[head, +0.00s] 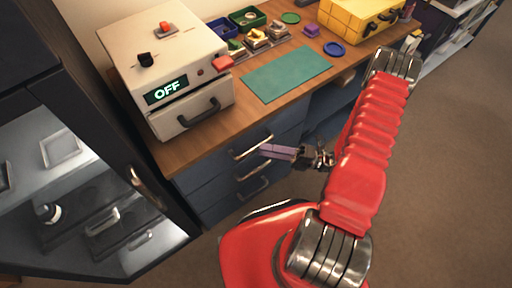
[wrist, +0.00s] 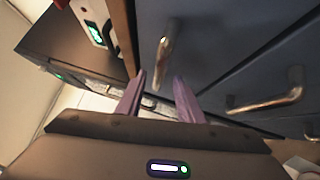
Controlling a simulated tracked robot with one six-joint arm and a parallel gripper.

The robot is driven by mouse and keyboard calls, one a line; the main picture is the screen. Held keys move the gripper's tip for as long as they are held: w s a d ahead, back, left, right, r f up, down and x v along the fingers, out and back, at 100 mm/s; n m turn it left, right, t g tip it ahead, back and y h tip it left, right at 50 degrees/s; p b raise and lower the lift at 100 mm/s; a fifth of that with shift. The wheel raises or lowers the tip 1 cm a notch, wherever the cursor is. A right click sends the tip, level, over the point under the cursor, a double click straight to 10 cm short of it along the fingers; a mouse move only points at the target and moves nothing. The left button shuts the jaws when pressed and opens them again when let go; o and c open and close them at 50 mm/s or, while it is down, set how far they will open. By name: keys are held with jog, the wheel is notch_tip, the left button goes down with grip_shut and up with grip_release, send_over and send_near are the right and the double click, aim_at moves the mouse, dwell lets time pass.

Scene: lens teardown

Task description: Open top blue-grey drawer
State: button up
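The blue-grey drawers sit under the wooden desk top, and all look shut. The top drawer (wrist: 195,25) is beside the wooden edge in the wrist view. Its metal bar handle (head: 250,148) also shows in the wrist view (wrist: 165,42), just beyond my fingertips. My gripper (head: 265,151) has purple fingers and is in front of the drawers, near the top handle's right end in the head view. I cannot tell whether a finger touches the handle.
A lower drawer handle (wrist: 265,103) is close by on the right. The desk top (head: 190,145) holds a cream machine (head: 180,60) reading OFF, a green mat (head: 287,73), small bins and a yellow case (head: 358,15). A dark glass-fronted cabinet (head: 85,190) stands left. Brown floor (head: 440,170) is clear at right.

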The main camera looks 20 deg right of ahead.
aim_at(256, 149)
jog(key=shift+x, duration=2.3)
jog(key=shift+c, duration=0.4)
jog(key=c, duration=0.8)
jog(key=shift+d, duration=0.15)
jog(key=shift+s+f, duration=0.1)
